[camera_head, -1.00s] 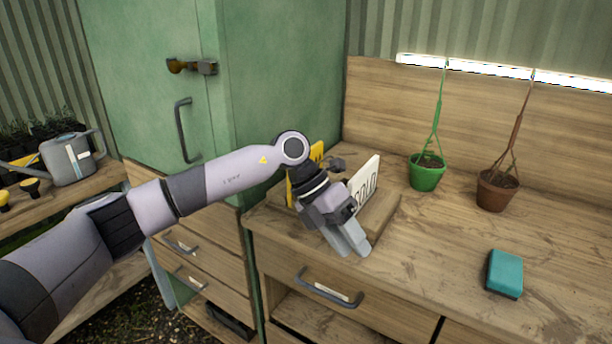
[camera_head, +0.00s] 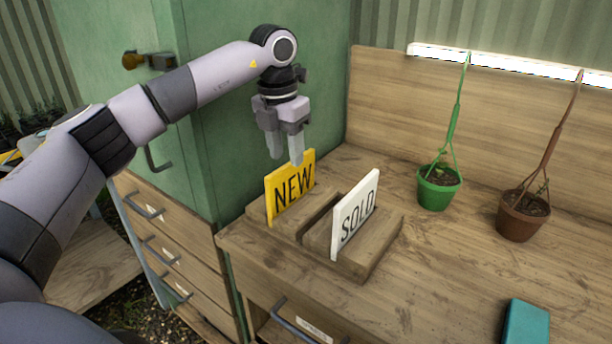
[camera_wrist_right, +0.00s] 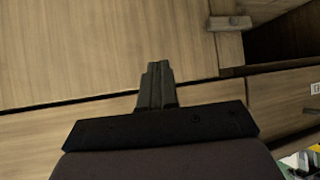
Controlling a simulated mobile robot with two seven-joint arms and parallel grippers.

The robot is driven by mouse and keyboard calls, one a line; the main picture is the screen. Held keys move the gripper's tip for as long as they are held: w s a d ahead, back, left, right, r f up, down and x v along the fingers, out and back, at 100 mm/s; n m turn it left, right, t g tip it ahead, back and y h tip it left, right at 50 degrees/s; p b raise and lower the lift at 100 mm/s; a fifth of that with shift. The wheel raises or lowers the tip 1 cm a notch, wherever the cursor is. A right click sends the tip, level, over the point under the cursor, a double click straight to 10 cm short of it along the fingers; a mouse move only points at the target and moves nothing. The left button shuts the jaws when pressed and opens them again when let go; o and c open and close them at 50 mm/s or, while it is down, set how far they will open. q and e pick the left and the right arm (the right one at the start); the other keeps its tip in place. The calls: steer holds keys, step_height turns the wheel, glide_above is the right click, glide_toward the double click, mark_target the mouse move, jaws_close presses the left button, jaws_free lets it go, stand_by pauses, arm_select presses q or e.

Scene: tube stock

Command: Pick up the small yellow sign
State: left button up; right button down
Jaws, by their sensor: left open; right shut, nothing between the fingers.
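The small yellow sign (camera_head: 291,187) reads "NEW" and stands upright in a slot of a wooden holder (camera_head: 375,258) on the workbench. My left gripper (camera_head: 285,158) is open, pointing down just above the yellow sign's top edge. Its fingertips overlap the top of the sign in the head view; I cannot tell whether they touch it. A white sign (camera_head: 355,214) reading "SOLD" stands in the same holder, to the right. My right gripper (camera_wrist_right: 156,72) is shut and empty, in front of wooden furniture panels in the right wrist view.
A green pot (camera_head: 438,190) and a brown pot (camera_head: 523,218) with hanging cords stand at the back right. A teal block (camera_head: 526,322) lies at the front right. A green cabinet (camera_head: 200,180) rises directly left of the bench.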

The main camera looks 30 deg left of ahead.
mark_target(293, 175)
arm_select(q)
steer(key=shift+w, duration=0.25)
steer(key=shift+w+f, duration=0.1)
steer(key=shift+f, duration=0.25)
steer(key=f, duration=0.4)
steer(key=w+f+p, duration=0.1)
steer(key=f, duration=0.1)
steer(key=shift+f, duration=0.1)
steer(key=shift+d, duration=0.1)
jaws_close()
